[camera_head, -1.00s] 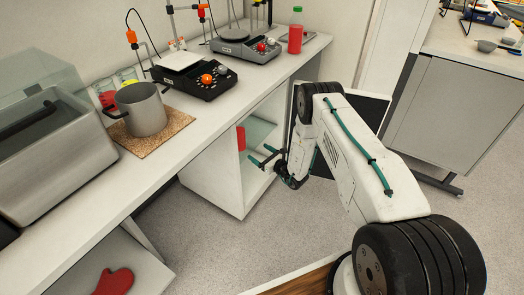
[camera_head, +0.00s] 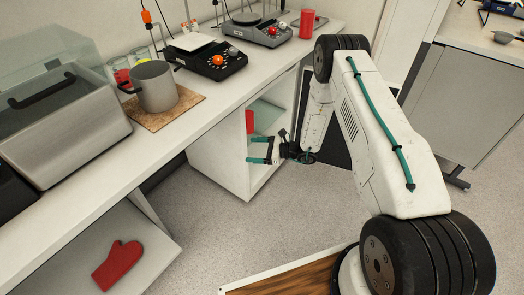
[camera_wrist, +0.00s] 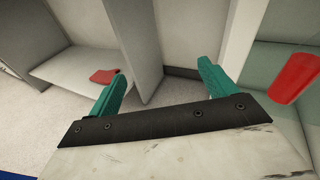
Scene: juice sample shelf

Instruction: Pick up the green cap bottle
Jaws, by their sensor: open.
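A red bottle (camera_head: 307,24) stands on the bench at the top edge of the head view. A second red object (camera_head: 250,121) is inside the open shelf under the bench, partly hidden by the side panel. A red object also shows at the right of the wrist view (camera_wrist: 294,78), with no cap visible. My gripper (camera_head: 256,150) has teal fingers spread open and empty in front of the shelf opening, below the bench top. Its two fingers also show apart in the wrist view (camera_wrist: 163,72).
The bench top (camera_head: 95,195) overhangs the shelf, whose white side panel (camera_head: 222,155) stands left of my gripper. A red mitt (camera_head: 118,265) lies on a low shelf. The floor in front is clear.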

